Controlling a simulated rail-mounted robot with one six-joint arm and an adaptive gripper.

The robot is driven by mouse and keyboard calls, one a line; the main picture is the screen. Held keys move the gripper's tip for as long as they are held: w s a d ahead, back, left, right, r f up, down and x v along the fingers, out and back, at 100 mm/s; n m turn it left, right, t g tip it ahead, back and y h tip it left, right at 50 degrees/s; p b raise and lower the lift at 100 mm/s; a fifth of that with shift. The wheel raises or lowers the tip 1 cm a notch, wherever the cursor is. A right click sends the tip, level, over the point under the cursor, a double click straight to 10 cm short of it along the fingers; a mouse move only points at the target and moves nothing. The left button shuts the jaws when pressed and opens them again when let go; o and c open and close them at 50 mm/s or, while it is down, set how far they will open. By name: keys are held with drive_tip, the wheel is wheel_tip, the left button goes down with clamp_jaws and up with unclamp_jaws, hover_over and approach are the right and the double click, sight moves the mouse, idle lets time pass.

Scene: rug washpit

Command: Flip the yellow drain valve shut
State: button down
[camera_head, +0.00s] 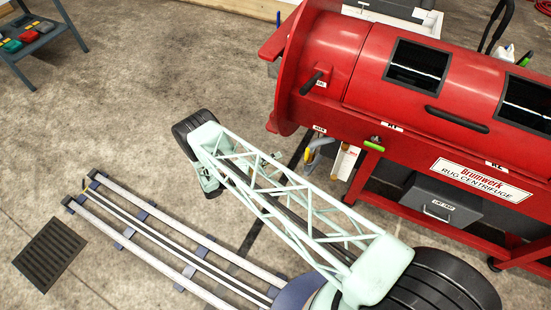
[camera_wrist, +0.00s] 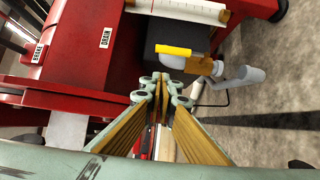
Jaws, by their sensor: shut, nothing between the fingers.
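The yellow drain valve handle (camera_wrist: 174,51) shows in the wrist view, just beyond and slightly right of my fingertips. It lies roughly sideways over a brass-coloured valve body (camera_wrist: 200,66) with a pale grey pipe on its right. In the head view the yellow handle (camera_head: 307,155) is a small patch under the left end of the red centrifuge, beside my arm. My gripper (camera_wrist: 161,82) is shut and empty, its fingertips close together. I cannot tell whether they touch the valve. In the head view my gripper is mostly hidden behind my arm.
The red rug centrifuge (camera_head: 340,55) stands at the upper right, with a green-handled lever (camera_head: 373,145) on its front. A DRAIN label (camera_wrist: 105,37) is on the red frame. A dark floor grate (camera_head: 49,253) lies at the lower left. Open concrete floor lies left of my arm.

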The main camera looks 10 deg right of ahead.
sight(307, 156)
drive_tip(key=w+d+b, duration=0.1)
drive_tip(key=d, duration=1)
drive_tip(key=shift+w, duration=0.2)
drive_tip(key=shift+r, duration=0.1)
idle(0.5)
drive_tip(key=shift+s, duration=0.1)
